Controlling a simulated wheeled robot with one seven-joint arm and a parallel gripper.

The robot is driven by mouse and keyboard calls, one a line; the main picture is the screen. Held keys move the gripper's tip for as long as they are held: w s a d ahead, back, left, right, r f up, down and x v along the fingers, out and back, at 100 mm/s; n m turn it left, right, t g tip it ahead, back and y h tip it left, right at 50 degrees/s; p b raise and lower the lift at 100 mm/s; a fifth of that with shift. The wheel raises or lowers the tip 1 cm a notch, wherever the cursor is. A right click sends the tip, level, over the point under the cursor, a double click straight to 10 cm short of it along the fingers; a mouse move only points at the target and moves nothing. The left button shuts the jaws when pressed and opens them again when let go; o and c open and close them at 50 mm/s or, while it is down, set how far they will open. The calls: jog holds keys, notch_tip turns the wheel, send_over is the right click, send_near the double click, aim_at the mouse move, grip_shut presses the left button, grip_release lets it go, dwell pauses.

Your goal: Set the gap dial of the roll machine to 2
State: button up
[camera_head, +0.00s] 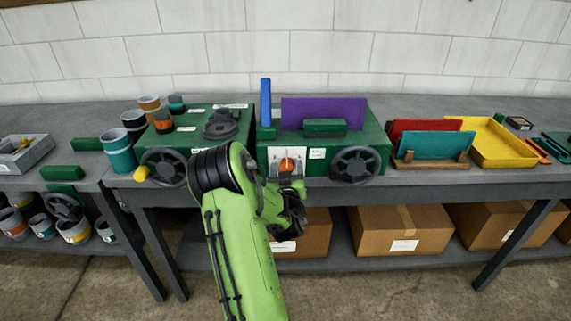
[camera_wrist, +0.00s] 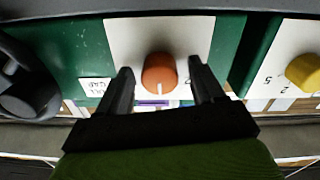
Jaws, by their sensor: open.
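The roll machine (camera_head: 372,138) is a green housing on the bench with a purple sheet standing in it. On its front is a white plate with an orange dial (camera_head: 287,164). In the wrist view the orange dial (camera_wrist: 159,73) carries a white pointer line towards the picture's bottom. A small label (camera_wrist: 95,88) beside it seems to read roll gap. My gripper (camera_wrist: 160,80) is open, its two black fingers either side of the dial; I cannot tell whether they touch it. The plate's numbers are mostly hidden by the fingers.
A black handwheel (camera_head: 357,166) sits right of the dial. Another green machine (camera_head: 206,127) to the left has a yellow knob (camera_head: 141,173), and a yellow dial (camera_wrist: 304,72) shows in the wrist view. A teal sheet (camera_head: 437,146) and yellow tray (camera_head: 497,143) are further right.

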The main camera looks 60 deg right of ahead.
jog(key=c, duration=1.1)
jog(key=shift+o, duration=0.2)
jog(key=shift+n, duration=0.4)
jog(key=n, duration=0.5)
jog(key=shift+n, duration=0.3)
jog(key=n, duration=0.5)
jog(key=shift+n+b, duration=0.3)
jog(key=shift+b, duration=0.05)
jog(key=o, duration=1.1)
jog(key=shift+c, duration=0.2)
